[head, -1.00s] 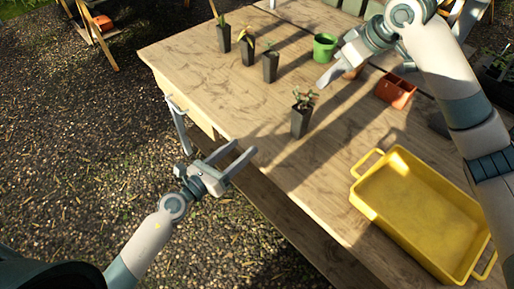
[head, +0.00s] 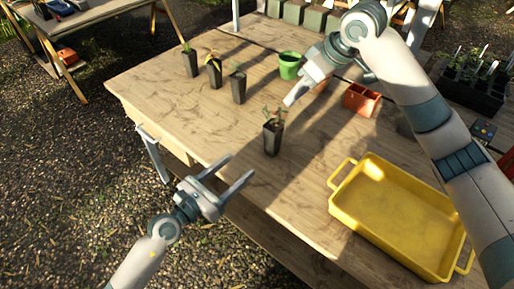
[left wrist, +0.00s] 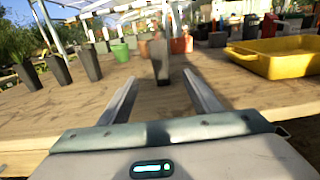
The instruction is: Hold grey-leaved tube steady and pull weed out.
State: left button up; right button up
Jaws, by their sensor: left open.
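A dark square tube (head: 272,141) with small mixed leaves stands upright on the wooden table (head: 320,150); I cannot clearly tell its leaf colour or separate a weed from the plant. My left gripper (head: 241,166) is open and empty by the table's near left edge, apart from this tube. Three more tubes (head: 190,64) (head: 214,75) (head: 238,88) stand farther back left.
A yellow tray (head: 335,208) with handles lies at the right front. A green pot (head: 289,66) and a terracotta container (head: 362,99) stand farther back. The table between my left gripper and the tube is clear.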

aim_at(268, 141)
pick_arm(q)
jog(key=x, duration=1.7)
jog(key=c, duration=1.2)
pick_arm(e)
jog(key=shift+c, duration=0.8)
jog(key=w+a+g+h, duration=0.2)
jog(key=a, duration=0.1)
jog(key=w+a+h, duration=0.1)
jog(key=shift+a+r+g, duration=0.15)
jog(key=shift+a+g, duration=0.1)
jog(key=shift+g, duration=0.15)
pick_arm(q)
jog(key=shift+s, duration=0.1)
pick_arm(e)
jog(key=shift+w+r+g+h, duration=0.35)
jog(key=shift+r+h, duration=0.2)
jog(key=shift+h, duration=0.25)
jog(key=shift+w+f, duration=0.1)
jog(key=shift+f, duration=0.05)
jog(key=shift+f, duration=3.25)
